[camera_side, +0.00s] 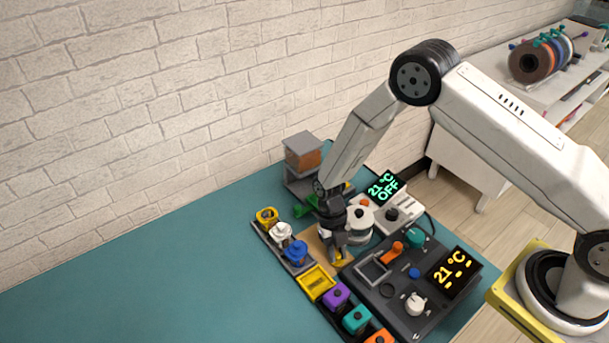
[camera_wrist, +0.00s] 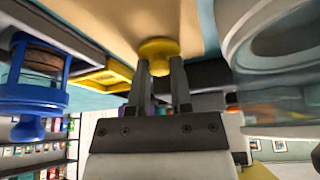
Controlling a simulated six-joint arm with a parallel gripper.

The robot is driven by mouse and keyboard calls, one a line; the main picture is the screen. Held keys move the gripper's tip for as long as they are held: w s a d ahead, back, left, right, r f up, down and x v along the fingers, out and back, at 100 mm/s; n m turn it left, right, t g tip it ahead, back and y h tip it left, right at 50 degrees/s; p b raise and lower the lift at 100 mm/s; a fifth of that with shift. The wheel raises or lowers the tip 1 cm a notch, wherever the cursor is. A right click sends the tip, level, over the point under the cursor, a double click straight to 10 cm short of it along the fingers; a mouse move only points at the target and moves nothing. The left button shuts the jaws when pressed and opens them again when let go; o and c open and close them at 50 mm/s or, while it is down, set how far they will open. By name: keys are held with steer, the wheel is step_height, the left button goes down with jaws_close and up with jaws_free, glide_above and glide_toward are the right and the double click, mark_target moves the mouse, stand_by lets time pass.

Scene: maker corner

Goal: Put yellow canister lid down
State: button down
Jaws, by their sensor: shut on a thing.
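My gripper (camera_side: 337,250) points down over a tan board and is shut on the yellow canister lid (camera_side: 341,261). In the wrist view my two fingers (camera_wrist: 160,72) pinch the knob of the yellow lid (camera_wrist: 158,47), a round disc. The lid lies flat at or very near the board's surface; I cannot tell whether it touches. The yellow canister (camera_side: 317,282) stands open in the row just beside the board, and it also shows in the wrist view (camera_wrist: 108,74).
The tan board (camera_side: 316,241) lies between the canister row and a white round vessel (camera_side: 359,226). Blue (camera_side: 295,253) and purple (camera_side: 336,296) canisters flank the yellow one. A dark control panel (camera_side: 405,290) stands to the right. The teal table (camera_side: 150,290) is clear at left.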

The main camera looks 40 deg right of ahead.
steer(key=shift+f, duration=0.1)
steer(key=c, duration=0.5)
jaws_free()
steer(key=shift+c, duration=0.2)
steer(key=v, duration=1.2)
